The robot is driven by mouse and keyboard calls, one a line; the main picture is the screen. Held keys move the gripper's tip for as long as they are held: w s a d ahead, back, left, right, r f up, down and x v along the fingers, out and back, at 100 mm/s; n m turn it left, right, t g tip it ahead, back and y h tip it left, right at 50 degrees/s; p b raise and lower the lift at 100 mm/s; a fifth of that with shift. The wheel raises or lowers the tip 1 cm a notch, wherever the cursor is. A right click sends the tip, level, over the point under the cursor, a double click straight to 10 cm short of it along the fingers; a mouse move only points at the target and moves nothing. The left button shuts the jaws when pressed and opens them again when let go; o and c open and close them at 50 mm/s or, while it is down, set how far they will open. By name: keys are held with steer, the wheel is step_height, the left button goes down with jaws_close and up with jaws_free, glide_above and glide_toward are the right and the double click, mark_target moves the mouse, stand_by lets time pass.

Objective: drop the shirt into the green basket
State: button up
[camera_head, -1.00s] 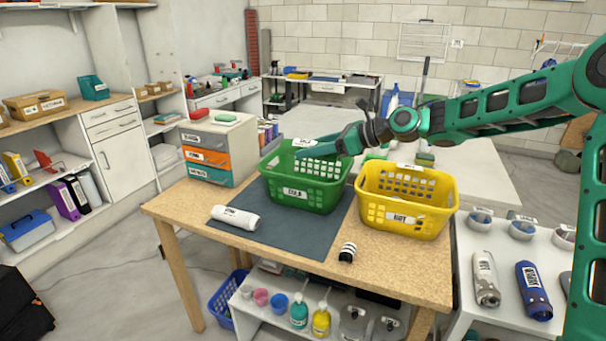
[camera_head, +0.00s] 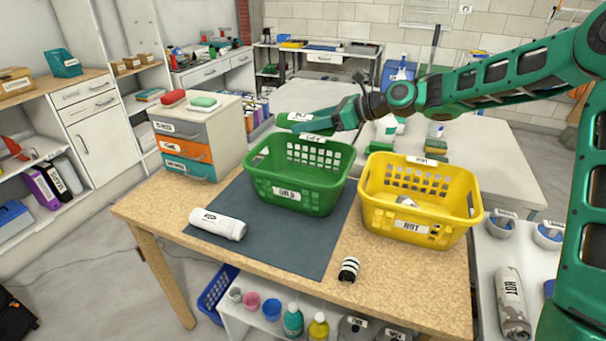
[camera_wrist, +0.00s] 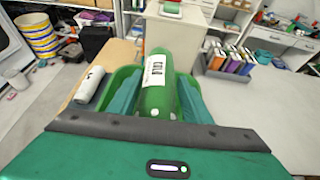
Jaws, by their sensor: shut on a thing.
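My gripper (camera_head: 305,123) is shut on a rolled green shirt (camera_wrist: 156,80) with a white label. In the wrist view, the roll lies between the two teal fingers and points away from the wrist. In the head view, the shirt (camera_head: 294,117) shows just above the far rim of the green basket (camera_head: 315,203). The basket stands on a dark mat on the wooden table. In the wrist view, parts of the green basket (camera_wrist: 120,76) show below and beside the fingers. I cannot tell the exact height of the roll over the basket.
A yellow basket (camera_head: 412,236) with items inside stands right of the green one. A white roll (camera_head: 218,223) lies on the mat's left part. A black-and-white striped roll (camera_head: 349,269) lies near the front edge. A drawer box (camera_head: 190,150) stands at the back left.

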steer(key=shift+s+f, duration=0.1)
steer(key=shift+f, duration=1.85)
steer(key=o, duration=1.2)
steer(key=v, duration=1)
steer(key=shift+d, duration=0.3)
steer(key=shift+r, duration=0.1)
